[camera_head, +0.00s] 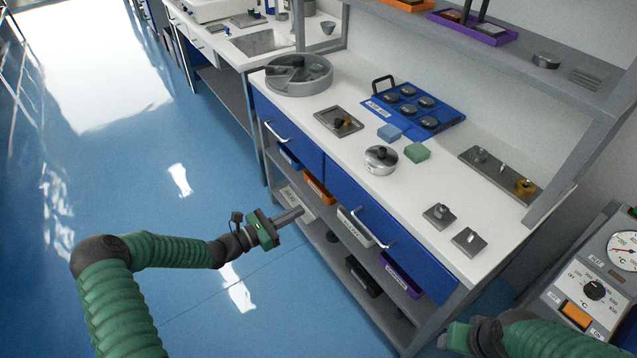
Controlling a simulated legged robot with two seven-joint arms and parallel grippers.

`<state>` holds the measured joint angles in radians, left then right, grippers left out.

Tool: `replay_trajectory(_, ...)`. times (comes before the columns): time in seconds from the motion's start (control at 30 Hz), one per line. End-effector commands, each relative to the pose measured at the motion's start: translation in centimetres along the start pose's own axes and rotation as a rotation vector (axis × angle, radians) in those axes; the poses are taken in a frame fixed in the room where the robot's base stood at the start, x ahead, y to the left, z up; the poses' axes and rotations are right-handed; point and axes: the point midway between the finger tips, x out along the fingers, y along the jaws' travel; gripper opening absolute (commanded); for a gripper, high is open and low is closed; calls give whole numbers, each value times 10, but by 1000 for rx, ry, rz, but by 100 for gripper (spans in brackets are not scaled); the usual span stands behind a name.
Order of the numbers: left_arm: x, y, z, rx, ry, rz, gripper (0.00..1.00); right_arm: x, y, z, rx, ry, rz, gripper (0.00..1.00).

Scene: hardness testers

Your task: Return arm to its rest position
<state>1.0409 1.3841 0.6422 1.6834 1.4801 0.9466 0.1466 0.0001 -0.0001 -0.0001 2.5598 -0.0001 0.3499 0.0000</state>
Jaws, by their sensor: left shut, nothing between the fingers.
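My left gripper (290,216) is at the end of my green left arm, which comes in from the lower left. It is in front of the bench, over the blue floor, near the lower shelf. Its fingers are together with nothing between them. My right gripper (455,338) shows only partly at the bottom right, at the end of my green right arm. Its fingertips cannot be made out.
The white workbench (330,160) has blue drawers and lower shelves with bins. It holds a round grey tray (320,85), a blue rack (420,97), a metal pot (381,160) and small blocks. A dial panel (570,285) stands at right. The left floor is clear.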

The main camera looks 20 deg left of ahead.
Motion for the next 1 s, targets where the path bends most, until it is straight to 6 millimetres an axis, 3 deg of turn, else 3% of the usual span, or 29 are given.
replay_trajectory(0.13, 1, -5, -1, 10, 11, -18, 0, 0, 0, 0, 0, 0, 0, 50)
replay_trajectory(0.2, 7, -25, -2, 55, 52, -89, 0, 0, 0, 0, 0, 0, 0, 50)
replay_trajectory(0.27, 11, -59, -5, 135, 123, -206, 0, 0, 0, 0, 0, -1, 0, 50)
replay_trajectory(0.37, 0, -140, -18, 383, 312, -526, 0, 0, 0, 0, 0, 0, 0, 50)
replay_trajectory(0.4, -17, -170, -25, 515, 398, -674, 0, 0, 0, 0, 0, 0, 0, 50)
replay_trajectory(0.5, -68, -208, -31, 853, 573, -992, 0, 0, 0, 0, 0, 0, 0, 50)
replay_trajectory(0.6, -111, -215, -22, 1165, 681, -1227, 0, 0, 0, 0, 0, 0, 0, 50)
replay_trajectory(0.7, -139, -210, -4, 1430, 733, -1388, 0, 0, 0, 0, 0, 0, 0, 50)
replay_trajectory(0.83, -159, -204, 21, 1729, 751, -1525, 0, 0, 0, 0, 0, 0, 0, 50)
replay_trajectory(1.0, -171, -204, 54, 2091, 710, -1633, 0, 0, 0, 0, 0, 0, 0, 50)
